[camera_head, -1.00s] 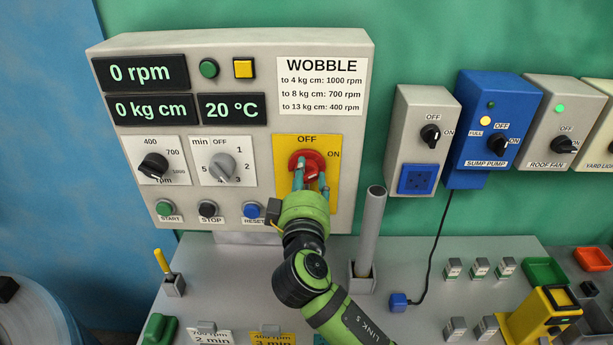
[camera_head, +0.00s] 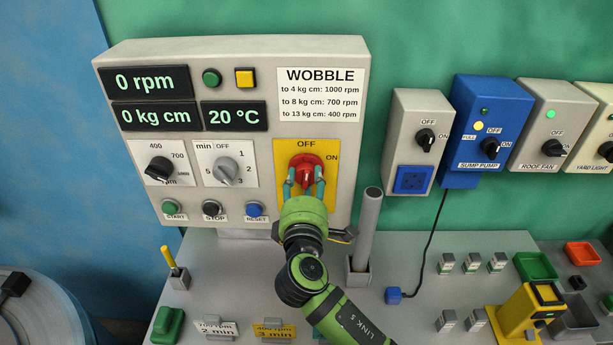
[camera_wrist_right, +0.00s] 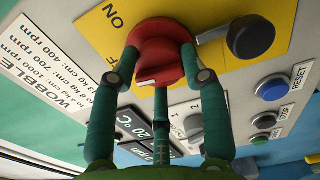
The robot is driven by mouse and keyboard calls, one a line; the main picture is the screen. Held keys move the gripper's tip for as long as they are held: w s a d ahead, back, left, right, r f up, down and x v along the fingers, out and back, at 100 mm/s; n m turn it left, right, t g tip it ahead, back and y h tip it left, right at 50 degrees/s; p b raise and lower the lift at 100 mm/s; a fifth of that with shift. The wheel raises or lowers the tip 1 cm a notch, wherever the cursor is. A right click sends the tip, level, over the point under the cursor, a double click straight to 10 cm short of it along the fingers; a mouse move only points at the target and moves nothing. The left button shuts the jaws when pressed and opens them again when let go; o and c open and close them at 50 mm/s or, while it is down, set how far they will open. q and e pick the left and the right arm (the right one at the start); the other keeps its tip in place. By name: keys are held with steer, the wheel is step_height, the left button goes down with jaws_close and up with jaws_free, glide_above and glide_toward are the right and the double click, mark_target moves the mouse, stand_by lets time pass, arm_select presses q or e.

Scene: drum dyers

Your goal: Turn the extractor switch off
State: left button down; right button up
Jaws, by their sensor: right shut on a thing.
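The extractor switch is a red rotary knob (camera_head: 306,168) on a yellow plate (camera_head: 325,147) at the right of the grey control panel. OFF is printed above it and ON to its right. My right gripper (camera_head: 305,181) is shut on the knob, with green fingers on its sides. In the right wrist view, the red knob (camera_wrist_right: 162,50) sits between the fingertips (camera_wrist_right: 163,78). A white mark on the knob appears to lie on the OFF side. The fingers partly hide the knob in the head view. My left gripper is out of view.
A grey upright tube (camera_head: 367,225) stands just right of my right gripper. Buttons, including a blue one (camera_head: 255,210), lie left of it. Other switch boxes, including the blue sump pump box (camera_head: 487,105), hang at the right. A yellow device (camera_head: 520,312) stands on the bench.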

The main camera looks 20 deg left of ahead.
steer(key=shift+a+r+n+p, duration=0.15)
steer(key=shift+r+n+p, duration=0.15)
steer(key=shift+n, duration=0.4)
steer(key=shift+s+f, duration=0.1)
steer(key=o, duration=1.1)
steer(key=shift+o, duration=0.3)
steer(key=shift+a+f, duration=0.1)
steer(key=shift+f, duration=0.1)
steer(key=shift+s+d, duration=0.25)
steer(key=shift+s, duration=0.15)
steer(key=v, duration=1.1)
steer(key=shift+a, duration=0.1)
